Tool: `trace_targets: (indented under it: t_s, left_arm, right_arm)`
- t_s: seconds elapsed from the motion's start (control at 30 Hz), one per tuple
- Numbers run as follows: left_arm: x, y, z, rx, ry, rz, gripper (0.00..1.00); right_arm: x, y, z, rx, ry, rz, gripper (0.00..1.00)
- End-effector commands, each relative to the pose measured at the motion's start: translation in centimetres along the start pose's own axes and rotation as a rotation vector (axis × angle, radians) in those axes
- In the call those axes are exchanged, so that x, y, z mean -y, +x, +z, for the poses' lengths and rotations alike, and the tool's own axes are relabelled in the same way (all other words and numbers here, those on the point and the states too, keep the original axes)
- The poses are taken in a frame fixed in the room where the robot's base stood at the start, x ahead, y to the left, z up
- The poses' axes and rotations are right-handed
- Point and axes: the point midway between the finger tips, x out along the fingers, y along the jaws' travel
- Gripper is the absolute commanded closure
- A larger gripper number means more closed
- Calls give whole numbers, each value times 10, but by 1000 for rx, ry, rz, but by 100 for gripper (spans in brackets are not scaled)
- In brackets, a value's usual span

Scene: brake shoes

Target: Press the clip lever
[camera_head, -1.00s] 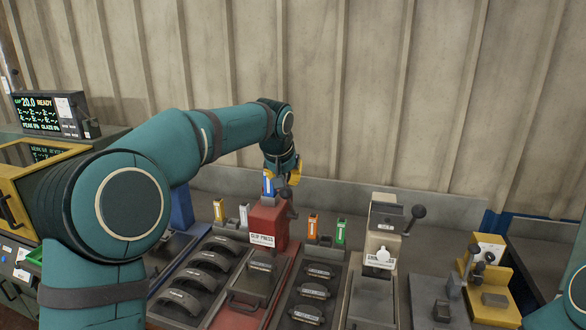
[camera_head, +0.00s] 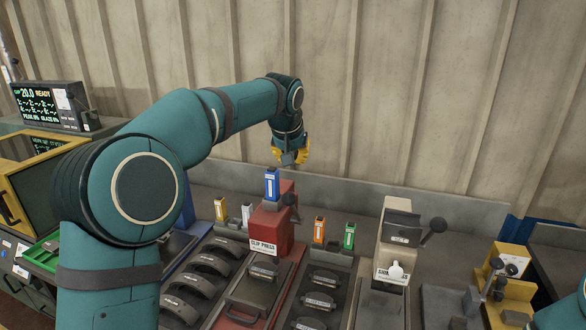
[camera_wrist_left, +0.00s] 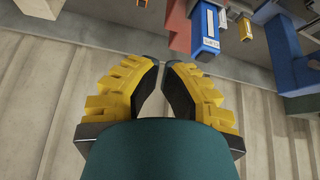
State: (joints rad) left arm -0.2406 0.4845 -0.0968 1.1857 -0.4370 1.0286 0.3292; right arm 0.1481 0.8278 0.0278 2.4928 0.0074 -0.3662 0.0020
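The red clip press (camera_head: 282,220) stands mid-bench with a "CLIP PRESS" label on its front. My left gripper (camera_head: 290,158) hangs above and slightly behind the press, apart from the lever and block. In the left wrist view its yellow fingers (camera_wrist_left: 163,66) have a narrow empty gap between the tips. My right gripper is out of view.
Orange (camera_head: 319,230) and green (camera_head: 349,235) blocks stand right of the press, yellow (camera_head: 220,209) and white ones left. Trays of brake shoes (camera_head: 208,264) flank it. A beige press (camera_head: 396,240) with its own lever stands further right. The wall is close behind.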

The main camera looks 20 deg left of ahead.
Motion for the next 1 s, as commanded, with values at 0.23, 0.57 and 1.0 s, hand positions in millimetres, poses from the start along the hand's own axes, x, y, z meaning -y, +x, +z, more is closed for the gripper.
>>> trace_targets:
  t_s: [0.23, 0.57, 1.0]
  left_arm:
    - [0, 46, 1, 5, 0, -1, 100]
    - [0, 86, 8, -1, 1, 1, 100]
    - [0, 76, 38, 1, 1, 1, 100]
  right_arm:
    - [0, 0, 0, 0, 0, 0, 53]
    - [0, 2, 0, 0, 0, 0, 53]
    - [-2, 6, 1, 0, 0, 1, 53]
